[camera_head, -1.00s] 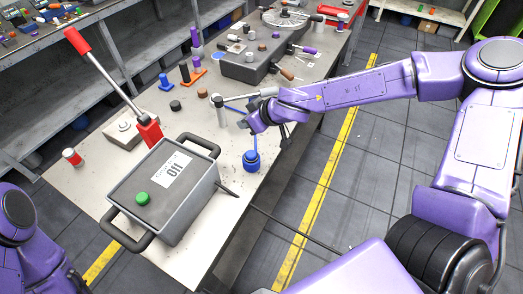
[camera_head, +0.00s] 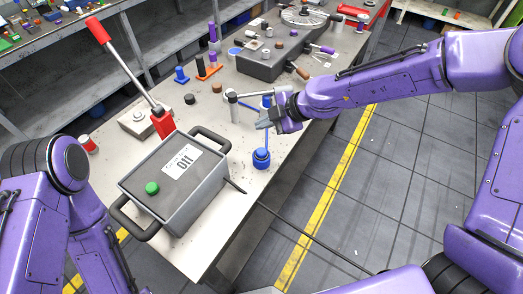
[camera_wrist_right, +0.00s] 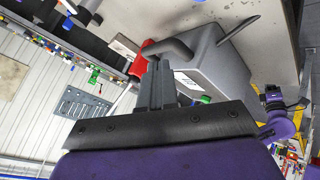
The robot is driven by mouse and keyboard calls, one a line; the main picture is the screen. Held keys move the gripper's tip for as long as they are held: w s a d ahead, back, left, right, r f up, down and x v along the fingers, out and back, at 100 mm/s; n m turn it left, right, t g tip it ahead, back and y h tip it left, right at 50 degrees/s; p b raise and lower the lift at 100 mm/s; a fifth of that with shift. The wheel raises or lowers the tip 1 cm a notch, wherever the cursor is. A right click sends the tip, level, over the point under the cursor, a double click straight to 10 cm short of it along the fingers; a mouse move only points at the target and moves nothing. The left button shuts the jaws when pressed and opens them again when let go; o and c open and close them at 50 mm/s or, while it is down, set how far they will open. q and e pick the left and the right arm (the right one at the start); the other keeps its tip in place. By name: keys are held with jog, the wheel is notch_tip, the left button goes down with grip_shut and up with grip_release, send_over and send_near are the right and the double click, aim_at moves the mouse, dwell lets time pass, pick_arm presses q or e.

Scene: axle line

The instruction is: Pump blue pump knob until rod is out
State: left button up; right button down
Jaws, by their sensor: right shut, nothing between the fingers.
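The blue pump has a round blue base (camera_head: 261,158) on the bench, right of the grey box. A thin blue shaft rises from it, and a blue tip (camera_head: 267,101) shows behind my right gripper. My right gripper (camera_head: 262,122) is shut and empty, in front of the shaft's upper part. I cannot tell whether it touches the pump. Its closed grey fingers also show in the right wrist view (camera_wrist_right: 156,82). My left arm is at the lower left of the head view, its gripper out of frame. A small purple and dark part in the wrist view may be that gripper.
A grey box (camera_head: 211,190) with black handles, a green button (camera_head: 152,188) and an "Off" label stands in front. A red-handled lever (camera_head: 130,68) rises behind it. A white-grey upright post (camera_head: 232,105) is left of my right gripper. Open floor lies right of the bench.

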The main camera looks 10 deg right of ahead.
jog(key=b, duration=0.5)
send_over(264, 152)
notch_tip(264, 152, down, 8)
jog(key=shift+r, duration=0.25)
jog(key=shift+f+b, duration=0.65)
jog(key=shift+b, duration=0.2)
dwell(0.7)
jog(key=shift+f+b, duration=0.4)
jog(key=shift+b, duration=0.15)
jog(key=shift+s+f+b, duration=0.1)
jog(key=shift+f+b, duration=0.65)
dwell(0.6)
jog(key=shift+r, duration=0.15)
jog(key=shift+r+p, duration=0.85)
jog(key=shift+r, duration=0.2)
jog(key=shift+r+p, duration=1.85)
jog(key=shift+r, duration=0.65)
